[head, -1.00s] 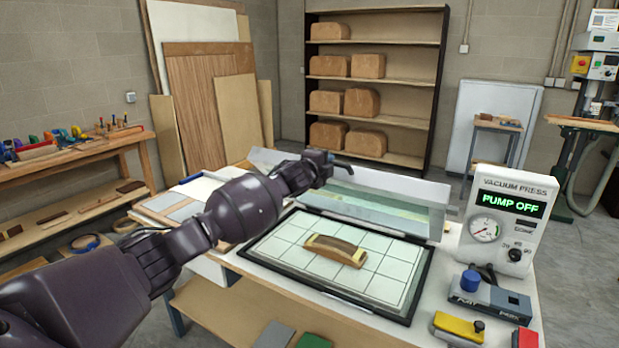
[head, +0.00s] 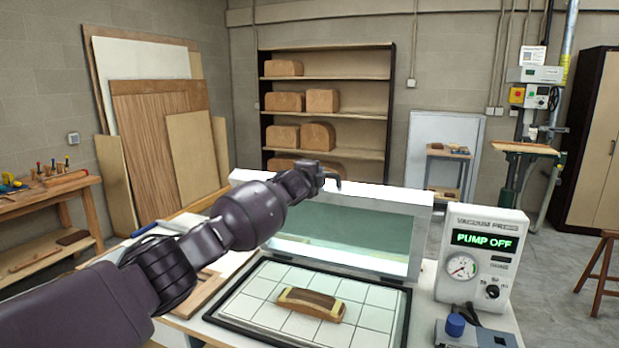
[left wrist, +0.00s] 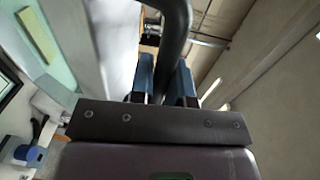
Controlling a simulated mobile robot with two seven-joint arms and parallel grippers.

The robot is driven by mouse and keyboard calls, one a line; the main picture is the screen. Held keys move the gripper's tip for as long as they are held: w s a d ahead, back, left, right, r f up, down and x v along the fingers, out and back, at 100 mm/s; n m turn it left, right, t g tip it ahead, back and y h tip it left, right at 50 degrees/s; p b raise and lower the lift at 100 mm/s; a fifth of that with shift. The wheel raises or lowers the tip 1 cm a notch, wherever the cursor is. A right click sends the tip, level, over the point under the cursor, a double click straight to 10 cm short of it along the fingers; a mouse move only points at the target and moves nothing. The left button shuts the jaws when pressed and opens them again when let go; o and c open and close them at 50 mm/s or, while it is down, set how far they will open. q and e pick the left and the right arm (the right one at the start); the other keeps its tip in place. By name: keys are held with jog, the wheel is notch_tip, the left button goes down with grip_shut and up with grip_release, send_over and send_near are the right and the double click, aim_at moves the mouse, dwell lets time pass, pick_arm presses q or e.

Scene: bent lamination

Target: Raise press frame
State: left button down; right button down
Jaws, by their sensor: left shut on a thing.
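The press frame (head: 418,232) is a pale frame with a greenish see-through membrane. It stands raised and steep at the back of the gridded press bed (head: 262,289). My left gripper (head: 322,173) is at the frame's top edge, shut on its dark handle. In the left wrist view, the dark handle (left wrist: 176,30) passes between the two blue-grey fingers of the gripper (left wrist: 163,75). The frame's pale rim (left wrist: 75,40) shows at upper left there. A curved wooden piece (head: 312,304) lies on the bed under the open frame. My right gripper is out of view.
The vacuum press control box (head: 478,262), reading PUMP OFF, stands right of the frame. A blue-capped item (head: 455,325) sits in front of it. Wood panels (head: 160,130) lean on the wall; a shelf (head: 328,118) with wooden forms stands behind.

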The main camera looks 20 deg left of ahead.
pick_arm(q)
jog(key=shift+w, duration=0.15)
dwell(0.3)
jog(key=c, duration=1.1)
grip_release()
jog(key=s, duration=1)
jog(key=shift+s+a+r+b, duration=0.3)
jog(key=shift+s+a+r, duration=0.05)
jog(key=shift+s+a, duration=0.1)
